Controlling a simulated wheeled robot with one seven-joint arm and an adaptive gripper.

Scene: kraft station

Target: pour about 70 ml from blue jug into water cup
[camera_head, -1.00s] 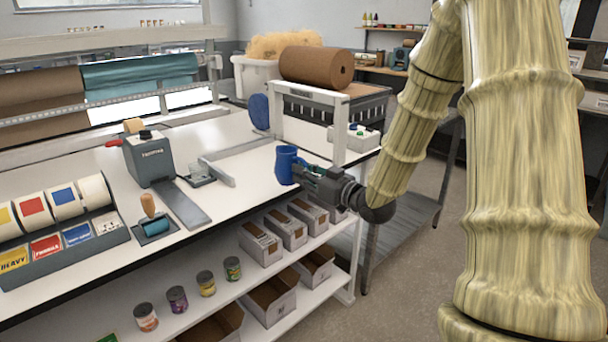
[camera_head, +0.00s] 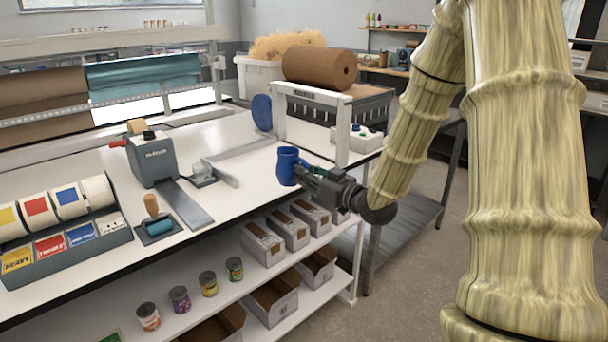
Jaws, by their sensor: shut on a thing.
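The blue jug (camera_head: 287,166) is near the right end of the white bench, close to its front edge, and looks upright. My gripper (camera_head: 305,175) is shut on the jug from its right side. I cannot tell whether the jug touches the bench top or hangs just above it. The level inside the jug does not show. I cannot make out the water cup; a small clear holder-like thing (camera_head: 203,172) stands on the bench to the left, but I cannot tell what it is.
A grey tape dispenser (camera_head: 152,160), a roller with a wooden handle (camera_head: 154,222) and a label rack (camera_head: 70,247) stand to the left. A white frame (camera_head: 343,130) rises just right of the jug. The bench between jug and dispenser is mostly clear.

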